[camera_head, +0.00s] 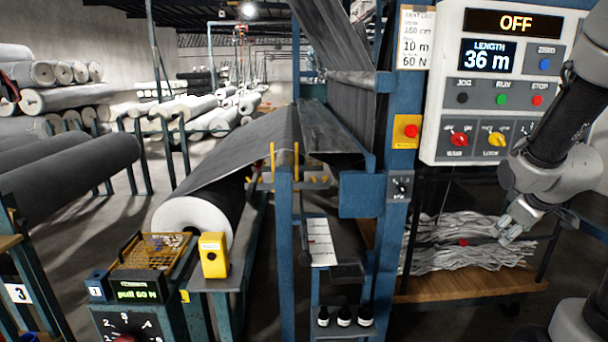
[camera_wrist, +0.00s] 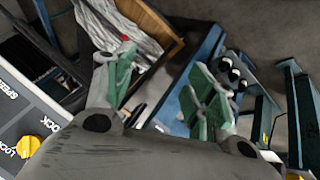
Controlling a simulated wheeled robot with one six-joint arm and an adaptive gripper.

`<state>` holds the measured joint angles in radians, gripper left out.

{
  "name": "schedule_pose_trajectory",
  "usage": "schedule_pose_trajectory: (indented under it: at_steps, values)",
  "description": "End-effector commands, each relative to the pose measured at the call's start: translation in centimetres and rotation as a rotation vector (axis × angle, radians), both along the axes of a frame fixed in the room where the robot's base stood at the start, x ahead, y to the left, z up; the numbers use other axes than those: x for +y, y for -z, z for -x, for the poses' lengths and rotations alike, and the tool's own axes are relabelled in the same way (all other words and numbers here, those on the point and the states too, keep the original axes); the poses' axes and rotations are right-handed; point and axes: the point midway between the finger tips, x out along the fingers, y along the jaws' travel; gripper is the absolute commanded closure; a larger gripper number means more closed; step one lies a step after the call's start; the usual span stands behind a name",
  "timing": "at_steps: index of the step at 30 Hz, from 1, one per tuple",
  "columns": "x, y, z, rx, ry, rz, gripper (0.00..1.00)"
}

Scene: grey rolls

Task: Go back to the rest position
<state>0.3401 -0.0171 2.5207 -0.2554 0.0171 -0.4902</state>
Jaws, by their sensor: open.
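My gripper (camera_head: 513,221) is at the right of the head view, below the control panel and in front of the bundles of grey strips. Its fingers point down and to the left. In the wrist view my gripper (camera_wrist: 165,95) shows two green-grey fingers spread wide apart, with nothing between them. My arm comes down from the upper right. The control panel (camera_head: 456,113) reads OFF on top and LENGTH 36 m below, with JOG, RUN and STOP buttons and two knobs, one red and one yellow.
The blue machine frame (camera_head: 285,240) stands in the middle with a grey fabric roll (camera_head: 195,222) at its left. A wooden cart (camera_head: 470,285) bears grey strips at the lower right. A yellow box (camera_head: 213,256) and dial unit (camera_head: 125,325) stand lower left. Racks of rolls line the left.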

Motion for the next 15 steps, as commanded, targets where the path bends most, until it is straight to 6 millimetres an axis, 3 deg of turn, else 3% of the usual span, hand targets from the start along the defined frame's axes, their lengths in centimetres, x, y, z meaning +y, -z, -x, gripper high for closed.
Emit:
schedule_pose_trajectory:
  at_steps: [6,9,12,15]
  values:
    - [6.4,-3.3,12.5,0.268,0.414,-0.271,0.45]
    - [9.8,-5.5,17.0,0.328,0.492,-0.345,0.45]
    - [12.0,-7.4,19.2,0.310,0.457,-0.378,0.45]
    - [13.2,-9.2,19.3,0.231,0.395,-0.391,0.45]
